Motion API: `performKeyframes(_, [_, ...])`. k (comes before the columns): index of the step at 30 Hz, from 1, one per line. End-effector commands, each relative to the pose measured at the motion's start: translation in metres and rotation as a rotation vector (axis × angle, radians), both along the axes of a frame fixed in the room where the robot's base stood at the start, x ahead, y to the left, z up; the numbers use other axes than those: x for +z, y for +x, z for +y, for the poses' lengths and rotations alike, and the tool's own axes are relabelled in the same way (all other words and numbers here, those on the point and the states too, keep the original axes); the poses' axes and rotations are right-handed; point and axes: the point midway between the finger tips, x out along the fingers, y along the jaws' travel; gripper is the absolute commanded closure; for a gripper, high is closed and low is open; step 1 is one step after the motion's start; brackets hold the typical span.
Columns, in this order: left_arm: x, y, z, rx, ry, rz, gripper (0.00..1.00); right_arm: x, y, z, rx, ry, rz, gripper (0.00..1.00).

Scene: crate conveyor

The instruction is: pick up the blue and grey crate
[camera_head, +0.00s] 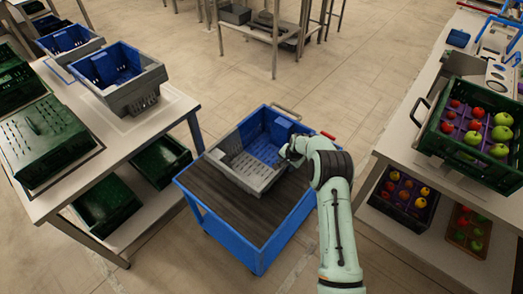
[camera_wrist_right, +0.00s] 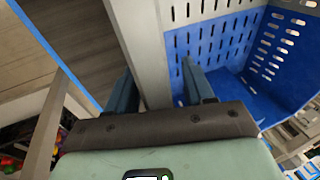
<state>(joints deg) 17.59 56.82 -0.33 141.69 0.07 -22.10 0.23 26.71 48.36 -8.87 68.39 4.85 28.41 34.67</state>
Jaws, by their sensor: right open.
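A blue and grey crate (camera_head: 247,172) sits on the dark top of a blue cart (camera_head: 225,222) in the middle of the head view. My right gripper (camera_head: 290,152) is at the crate's right side wall. In the right wrist view, the crate's grey rim (camera_wrist_right: 146,40) runs between the two open fingers of the gripper (camera_wrist_right: 160,88), one finger on each side. I cannot tell whether the fingers touch the wall. The crate's blue inside (camera_wrist_right: 215,45) looks empty. My left gripper is not in view.
Another blue and grey crate (camera_head: 140,97) stands on the left table (camera_head: 125,135), near green crates (camera_head: 50,140). A right-hand table (camera_head: 405,130) holds a green crate of apples (camera_head: 440,130). Open floor lies behind the cart.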

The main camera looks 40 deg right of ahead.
Motion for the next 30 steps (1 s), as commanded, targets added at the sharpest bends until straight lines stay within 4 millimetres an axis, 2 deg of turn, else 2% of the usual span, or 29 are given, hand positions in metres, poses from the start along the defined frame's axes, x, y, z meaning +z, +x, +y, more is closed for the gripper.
performKeyframes(3, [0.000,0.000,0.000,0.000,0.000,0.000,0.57,0.000,0.000,0.000,0.000,0.000,0.000,0.47])
performKeyframes(8, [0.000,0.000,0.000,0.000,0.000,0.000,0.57,0.000,0.000,0.000,0.000,0.000,0.000,1.00])
performKeyframes(19, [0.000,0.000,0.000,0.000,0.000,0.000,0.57,0.004,0.002,0.000,0.000,-0.002,-0.006,1.00])
performKeyframes(23, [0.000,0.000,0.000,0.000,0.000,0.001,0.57,0.011,0.002,0.000,-0.001,-0.003,-0.007,1.00])
performKeyframes(26, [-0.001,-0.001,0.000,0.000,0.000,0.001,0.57,0.021,0.002,0.000,0.000,-0.003,-0.008,1.00])
performKeyframes(30, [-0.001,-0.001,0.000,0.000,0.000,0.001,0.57,0.048,0.003,-0.001,0.000,-0.004,-0.011,1.00])
